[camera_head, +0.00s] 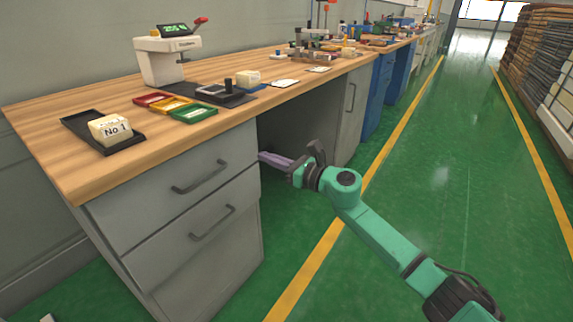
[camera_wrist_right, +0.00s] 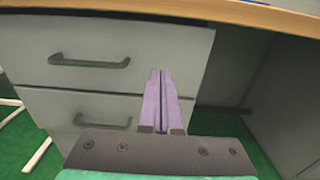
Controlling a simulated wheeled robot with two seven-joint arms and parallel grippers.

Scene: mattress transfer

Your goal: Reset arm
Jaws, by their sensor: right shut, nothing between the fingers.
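My right arm comes in from the lower right in the head view, green with dark joints. Its right gripper (camera_head: 268,158) has purple fingers and points left, beside the right edge of the grey drawer cabinet (camera_head: 225,265) and below the tabletop. In the right wrist view the two fingers (camera_wrist_right: 160,82) lie together, shut and empty, in front of the drawer fronts. My left gripper is not in view.
The wooden workbench (camera_head: 75,178) holds a white device (camera_head: 168,62), a black tray (camera_head: 75,122) with a "No 1" block (camera_head: 110,129), and coloured trays (camera_head: 193,112). An open knee space lies right of the drawers. Green floor (camera_head: 450,190) to the right is clear.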

